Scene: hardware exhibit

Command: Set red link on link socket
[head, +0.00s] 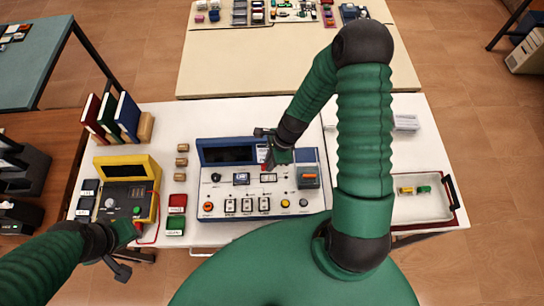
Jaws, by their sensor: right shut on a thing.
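My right gripper (269,154) is over the middle of the blue-and-white control panel (214,203), just in front of its dark display. It is shut on the red link (263,155), a small red piece that shows beside the fingers and is partly hidden by them. A white slot with a dark outline (269,178), which looks like the link socket, lies on the panel just below the gripper. From this view I cannot tell the height of the link over the panel. My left gripper (128,266) is low at the left, off the table's front edge, its fingers apart and empty.
A yellow device (142,165) stands left of the panel, with red and green boxes (176,213) between. Books (107,115) stand behind it. A tray (415,207) with small yellow and green parts lies at the right. My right arm hides some of the white table.

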